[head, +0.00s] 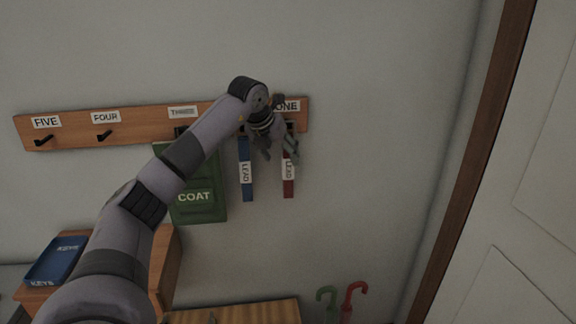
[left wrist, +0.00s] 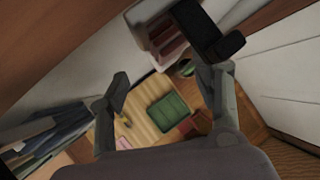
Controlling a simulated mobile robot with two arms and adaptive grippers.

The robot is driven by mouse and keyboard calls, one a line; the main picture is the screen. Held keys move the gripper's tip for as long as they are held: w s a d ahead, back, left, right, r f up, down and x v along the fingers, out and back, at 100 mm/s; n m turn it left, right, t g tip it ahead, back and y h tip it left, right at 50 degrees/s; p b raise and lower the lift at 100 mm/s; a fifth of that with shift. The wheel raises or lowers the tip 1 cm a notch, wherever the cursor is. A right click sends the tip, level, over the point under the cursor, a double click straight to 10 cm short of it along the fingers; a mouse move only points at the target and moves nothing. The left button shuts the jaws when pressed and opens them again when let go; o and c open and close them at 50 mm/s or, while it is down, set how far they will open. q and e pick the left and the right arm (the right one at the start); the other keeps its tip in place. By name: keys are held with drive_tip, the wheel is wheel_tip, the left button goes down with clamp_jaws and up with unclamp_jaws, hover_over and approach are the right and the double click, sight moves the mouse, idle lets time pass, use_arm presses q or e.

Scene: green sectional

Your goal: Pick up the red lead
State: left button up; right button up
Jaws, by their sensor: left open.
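The red lead (head: 288,188), with a white LEAD label, hangs on the wall rack under the ONE sign. My left gripper (head: 279,152) is open in front of the rack, beside and partly over the upper part of the red lead. It hides the hook there. In the left wrist view my left gripper (left wrist: 168,78) shows its two fingers spread wide with nothing held. A dark red and pale piece (left wrist: 168,42) shows beyond the fingertips, likely the red lead; contact cannot be told. My right gripper is in neither view.
A blue lead (head: 247,185) hangs just left of the red one. A green COAT panel (head: 197,205) hangs further left. The wooden rack (head: 70,137) has bare hooks at FOUR and FIVE. Red (head: 352,296) and green umbrella handles stand below. Wall right of the rack is clear.

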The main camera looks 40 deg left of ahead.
sight(285, 163)
use_arm(q)
drive_tip(key=x, duration=0.1)
drive_tip(key=p+x, duration=0.1)
drive_tip(key=x, duration=0.3)
drive_tip(key=shift+d, duration=0.25)
drive_tip(key=shift+r, duration=0.1)
drive_tip(key=shift+c, duration=0.5)
drive_tip(key=c, duration=1)
